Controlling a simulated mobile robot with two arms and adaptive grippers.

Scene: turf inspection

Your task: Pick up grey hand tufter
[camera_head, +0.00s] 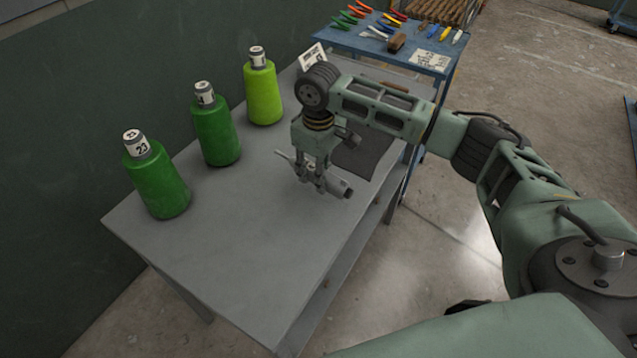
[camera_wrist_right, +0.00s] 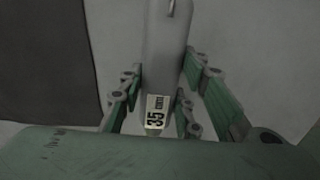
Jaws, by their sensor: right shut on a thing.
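The grey hand tufter (camera_head: 338,187) is at the grey table, below my right wrist. In the right wrist view its grey body (camera_wrist_right: 165,50) carries a white label reading 35 and lies between the fingers. My right gripper (camera_head: 318,184) points down and is shut on the tufter. In the right wrist view the fingertips (camera_wrist_right: 158,98) press on both sides of the body. I cannot tell whether the tufter touches the tabletop. My left gripper is not in view.
Three green thread cones (camera_head: 155,180) stand along the wall side of the grey table (camera_head: 235,235). A dark mat (camera_head: 362,155) lies behind my right gripper. A blue table (camera_head: 350,42) with coloured tools stands at the back. The front of the grey table is clear.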

